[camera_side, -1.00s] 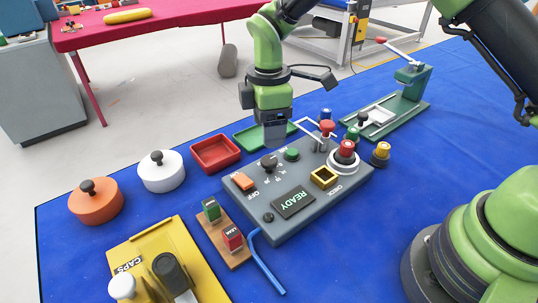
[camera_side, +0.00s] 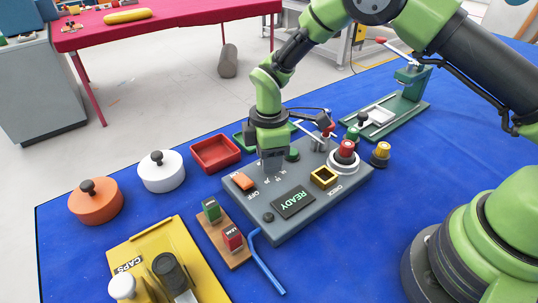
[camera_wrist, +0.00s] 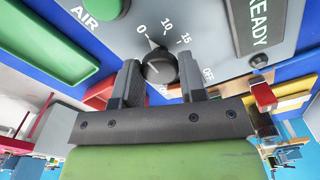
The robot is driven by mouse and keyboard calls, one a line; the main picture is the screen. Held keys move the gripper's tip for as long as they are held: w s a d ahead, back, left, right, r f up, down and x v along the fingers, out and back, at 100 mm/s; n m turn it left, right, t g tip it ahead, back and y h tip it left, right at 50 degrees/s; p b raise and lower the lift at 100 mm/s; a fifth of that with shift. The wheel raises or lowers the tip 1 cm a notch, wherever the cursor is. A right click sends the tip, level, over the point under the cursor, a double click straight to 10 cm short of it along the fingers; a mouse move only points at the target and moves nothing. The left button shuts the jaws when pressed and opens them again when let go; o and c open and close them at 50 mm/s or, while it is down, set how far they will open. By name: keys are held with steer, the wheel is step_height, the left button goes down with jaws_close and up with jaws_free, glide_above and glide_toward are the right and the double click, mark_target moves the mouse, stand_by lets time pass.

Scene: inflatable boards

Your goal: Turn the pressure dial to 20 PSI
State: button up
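The black pressure dial (camera_wrist: 160,66) is a round knob on the grey control panel. The wrist view shows labels 0, 10 and 15 around its far side. A pale mark on the knob's rim lies close to the 0; other numbers are hidden. My gripper (camera_wrist: 161,78) has one finger on each side of the dial, fingers apart. The wrist view leaves unclear whether the fingertips touch it. In the side view my gripper (camera_side: 272,165) points down over the panel (camera_side: 285,225) and hides the dial.
The panel has an orange switch (camera_side: 243,181), a READY display (camera_side: 293,202), a green button (camera_side: 292,154), a yellow square (camera_side: 323,177) and a red-topped knob (camera_side: 346,149). A red tray (camera_side: 215,153) stands to the left.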

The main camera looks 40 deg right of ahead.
steer(key=shift+m, duration=0.4)
steer(key=shift+c, duration=0.3)
steer(key=m, duration=0.2)
steer(key=shift+m, duration=0.4)
steer(key=m, duration=0.4)
steer(key=shift+m, duration=0.3)
steer(key=m, duration=0.3)
steer(key=shift+m, duration=0.3)
steer(key=m, duration=0.3)
steer(key=shift+m, duration=0.3)
steer(key=m, duration=1.1)
steer(key=shift+m, duration=0.3)
